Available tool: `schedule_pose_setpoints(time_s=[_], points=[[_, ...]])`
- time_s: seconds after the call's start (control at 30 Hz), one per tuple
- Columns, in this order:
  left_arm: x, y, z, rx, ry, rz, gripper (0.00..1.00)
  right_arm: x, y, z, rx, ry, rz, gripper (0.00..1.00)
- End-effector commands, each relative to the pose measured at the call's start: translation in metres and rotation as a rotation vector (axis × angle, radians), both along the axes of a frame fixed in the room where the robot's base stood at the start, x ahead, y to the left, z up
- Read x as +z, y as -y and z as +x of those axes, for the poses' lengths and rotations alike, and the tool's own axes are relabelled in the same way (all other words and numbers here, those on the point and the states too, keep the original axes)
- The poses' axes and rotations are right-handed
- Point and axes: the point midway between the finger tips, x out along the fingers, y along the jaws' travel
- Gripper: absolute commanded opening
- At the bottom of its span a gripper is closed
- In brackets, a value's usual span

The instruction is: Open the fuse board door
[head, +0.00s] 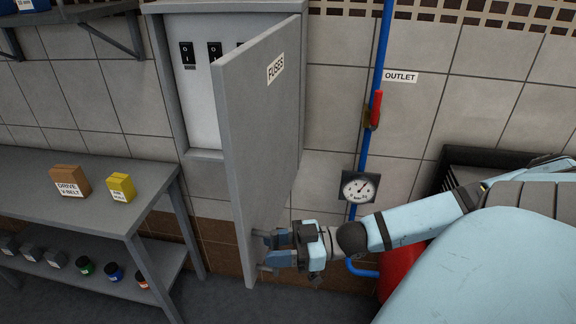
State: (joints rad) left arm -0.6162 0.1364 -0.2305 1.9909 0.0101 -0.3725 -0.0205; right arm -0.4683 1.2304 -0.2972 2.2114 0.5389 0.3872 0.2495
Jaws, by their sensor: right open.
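The fuse board (196,105) is a grey wall cabinet at upper centre-left. Its grey door (255,130), labelled FUSES, stands swung out from the wall, hinged on the right side. Several black switches (187,53) show on the light panel inside; the door hides the panel's right part. My right gripper (266,252) is at the door's lower part, on its outer face side, near the bottom free edge. Its jaws are open with nothing seen between them. I cannot tell whether the fingers touch the door. My left gripper is not in view.
A grey shelf table (70,203) at left carries a brown box (70,183) and a yellow box (121,187). A blue pipe (366,135) with a red handle (376,107) and a gauge (359,187) runs right of the door. A red tank (400,268) is behind my right arm.

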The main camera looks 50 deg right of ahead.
Motion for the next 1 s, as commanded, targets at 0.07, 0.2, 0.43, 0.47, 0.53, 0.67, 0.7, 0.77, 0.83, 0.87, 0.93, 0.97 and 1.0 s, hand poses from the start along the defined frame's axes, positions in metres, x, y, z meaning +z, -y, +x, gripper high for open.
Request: schedule_pose_setpoints(time_s=[0.07,0.2,0.43,0.47,0.53,0.67,0.7,0.77,0.83,0.87,0.93,0.97,1.0], points=[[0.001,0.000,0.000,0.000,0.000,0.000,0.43,0.000,0.002,-0.002,-0.001,-0.003,-0.002,0.40],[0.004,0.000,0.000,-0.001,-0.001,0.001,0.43,0.000,0.010,-0.009,-0.001,-0.005,-0.002,0.40],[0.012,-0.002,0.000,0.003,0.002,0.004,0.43,0.001,0.028,-0.025,0.000,-0.006,-0.004,0.40],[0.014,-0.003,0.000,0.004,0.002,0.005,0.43,0.001,0.031,-0.027,0.000,-0.005,-0.002,0.40],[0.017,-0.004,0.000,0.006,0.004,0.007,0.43,0.001,0.036,-0.032,0.000,-0.006,-0.002,0.40],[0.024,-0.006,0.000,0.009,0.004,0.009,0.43,0.002,0.048,-0.042,-0.001,-0.007,-0.002,0.40],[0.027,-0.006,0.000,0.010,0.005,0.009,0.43,0.002,0.051,-0.045,-0.001,-0.006,-0.002,0.40],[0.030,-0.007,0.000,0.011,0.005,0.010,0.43,0.002,0.057,-0.050,0.000,-0.006,-0.003,0.40],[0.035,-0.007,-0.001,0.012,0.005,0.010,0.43,0.002,0.064,-0.056,0.000,-0.005,-0.003,0.40],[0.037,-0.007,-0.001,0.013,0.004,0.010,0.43,0.003,0.067,-0.059,-0.001,-0.006,-0.002,0.40],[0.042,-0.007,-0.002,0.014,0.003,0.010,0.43,0.003,0.075,-0.065,-0.002,-0.005,-0.001,0.40],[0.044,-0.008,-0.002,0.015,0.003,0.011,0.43,0.002,0.078,-0.068,-0.002,-0.007,-0.002,0.40],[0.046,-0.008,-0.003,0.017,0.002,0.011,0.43,0.003,0.082,-0.071,-0.001,-0.005,-0.001,0.40]])
